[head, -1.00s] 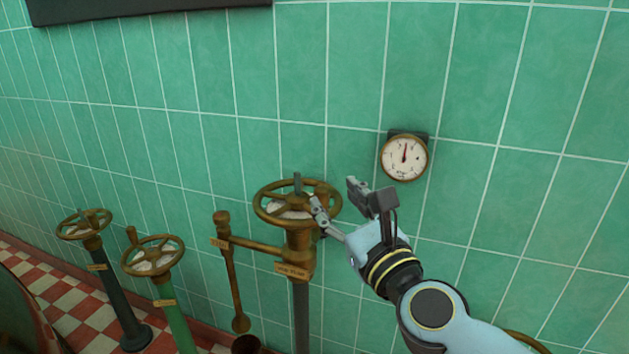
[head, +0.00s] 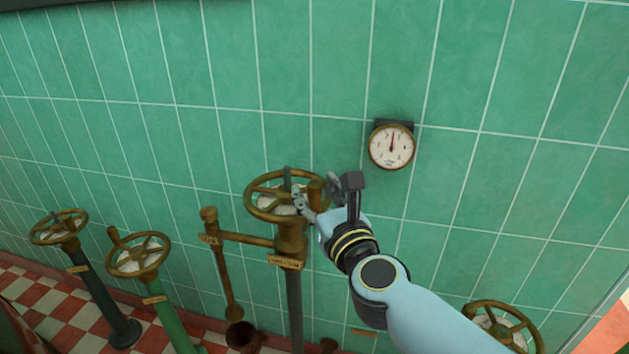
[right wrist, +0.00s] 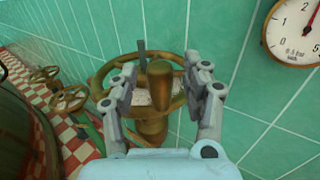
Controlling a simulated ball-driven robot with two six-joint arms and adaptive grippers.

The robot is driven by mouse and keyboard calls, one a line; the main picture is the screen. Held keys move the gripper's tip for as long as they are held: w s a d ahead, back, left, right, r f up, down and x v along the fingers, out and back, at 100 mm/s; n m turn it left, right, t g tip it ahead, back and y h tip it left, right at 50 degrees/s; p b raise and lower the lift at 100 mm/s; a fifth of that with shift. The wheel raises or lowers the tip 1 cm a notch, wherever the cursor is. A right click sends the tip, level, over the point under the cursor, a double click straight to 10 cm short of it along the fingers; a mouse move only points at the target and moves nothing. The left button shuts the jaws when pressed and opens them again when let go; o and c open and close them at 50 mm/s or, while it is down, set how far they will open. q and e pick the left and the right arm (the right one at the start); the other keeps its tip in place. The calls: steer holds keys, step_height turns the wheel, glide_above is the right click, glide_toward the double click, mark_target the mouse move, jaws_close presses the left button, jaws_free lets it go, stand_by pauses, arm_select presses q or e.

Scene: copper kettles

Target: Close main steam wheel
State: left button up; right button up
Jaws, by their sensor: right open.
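The main steam wheel (head: 262,207) is a brass spoked handwheel on a dark upright pipe, with a small brass label plate (head: 286,262) below it. A brass knob (right wrist: 160,85) stands up from its rim. My right gripper (head: 316,190) is open at the wheel's right side. In the right wrist view, its two fingers stand on either side of the knob, apart from each other; I cannot tell whether either touches it. A dark upright pointer (head: 287,180) rises by the wheel. My left gripper is not in view.
A pressure gauge (head: 391,147) hangs on the green tiled wall above right. Two more handwheels (head: 137,255) (head: 59,227) stand to the left, and another (head: 503,325) at lower right. A brass side pipe with a lever (head: 225,262) hangs just left of the main wheel.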

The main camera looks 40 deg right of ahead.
steer(key=shift+w+d, duration=0.2)
steer(key=shift+w, duration=0.5)
jaws_close()
steer(key=shift+w+f, duration=0.1)
steer(key=shift+f, duration=0.05)
